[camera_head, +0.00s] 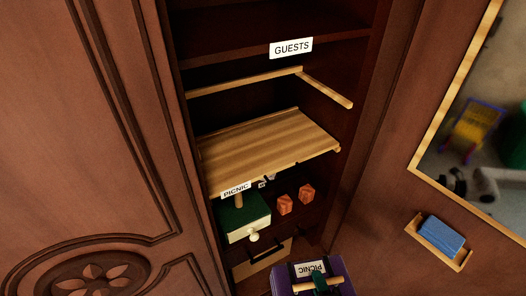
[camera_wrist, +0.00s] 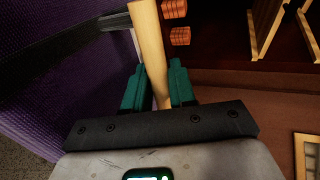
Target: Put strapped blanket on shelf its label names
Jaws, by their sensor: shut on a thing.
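The strapped blanket (camera_head: 340,268) is a purple bundle with a black strap at the bottom of the head view. Its white label reads PICNIC, upside down in the picture. The frame cuts off its lower part. It fills the left of the wrist view (camera_wrist: 60,95). My gripper (camera_wrist: 160,88) has its teal fingers shut on the bundle's wooden handle (camera_wrist: 150,45). In the cupboard, a GUESTS label (camera_head: 291,48) is on an upper dark shelf. A PICNIC label (camera_head: 236,190) sits lower left, below a light wooden board (camera_head: 270,147).
Near the PICNIC label are a green-topped box (camera_head: 243,217) with a white knob and two orange-brown blocks (camera_head: 285,205). The light board looks bare, with wooden rails (camera_head: 325,89) above it. A mirror (camera_head: 475,110) and a holder with blue cloth (camera_head: 441,236) are on the right.

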